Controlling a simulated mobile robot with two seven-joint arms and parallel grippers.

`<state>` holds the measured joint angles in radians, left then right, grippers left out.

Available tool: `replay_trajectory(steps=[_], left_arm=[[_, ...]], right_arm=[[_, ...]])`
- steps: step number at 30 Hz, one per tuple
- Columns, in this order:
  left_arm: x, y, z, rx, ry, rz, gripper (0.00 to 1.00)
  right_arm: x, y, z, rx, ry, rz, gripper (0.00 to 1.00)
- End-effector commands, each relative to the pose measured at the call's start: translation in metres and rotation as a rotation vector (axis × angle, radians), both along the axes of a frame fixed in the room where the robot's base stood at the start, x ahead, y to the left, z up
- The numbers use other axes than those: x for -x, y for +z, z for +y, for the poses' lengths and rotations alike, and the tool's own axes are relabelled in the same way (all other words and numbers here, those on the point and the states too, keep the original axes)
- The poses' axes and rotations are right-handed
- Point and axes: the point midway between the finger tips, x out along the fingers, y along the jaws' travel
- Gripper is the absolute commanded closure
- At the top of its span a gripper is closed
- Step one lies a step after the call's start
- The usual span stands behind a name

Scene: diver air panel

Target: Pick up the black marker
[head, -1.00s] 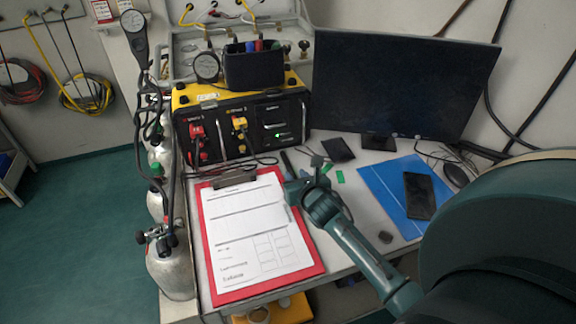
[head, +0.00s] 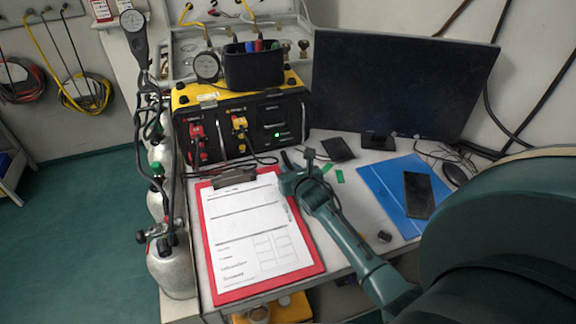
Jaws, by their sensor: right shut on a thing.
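My right gripper (head: 287,177) is at the upper right edge of the red clipboard, in front of the yellow and black panel box. It is shut on a thin dark thing, which looks like the black marker (head: 285,159); its upper end shows just beyond the fingers. The gripper hides the rest of it, and I cannot tell whether it is clear of the table. My left gripper is not in view.
The red clipboard (head: 211,278) with a form lies left of my arm. A black holder (head: 254,69) with coloured markers stands on the panel box (head: 281,121). A blue folder (head: 378,186) bears a black phone (head: 419,194). A monitor (head: 400,80) stands behind. Gas cylinders (head: 172,266) stand at left.

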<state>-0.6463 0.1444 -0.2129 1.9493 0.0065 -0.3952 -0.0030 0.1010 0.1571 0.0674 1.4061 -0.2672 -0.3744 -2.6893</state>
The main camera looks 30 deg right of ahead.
Motion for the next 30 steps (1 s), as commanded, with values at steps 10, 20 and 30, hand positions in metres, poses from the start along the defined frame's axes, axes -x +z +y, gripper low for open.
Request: replay_trajectory(steps=[10, 20, 30], left_arm=[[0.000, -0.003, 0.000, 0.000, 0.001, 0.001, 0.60], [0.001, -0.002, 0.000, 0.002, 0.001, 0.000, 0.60], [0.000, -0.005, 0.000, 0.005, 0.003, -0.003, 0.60]], right_arm=[[0.003, 0.005, 0.000, 0.004, 0.002, 0.000, 0.96], [0.003, 0.059, 0.000, 0.007, 0.002, -0.003, 0.96], [0.065, 0.068, 0.016, 0.001, 0.003, 0.004, 0.96]])
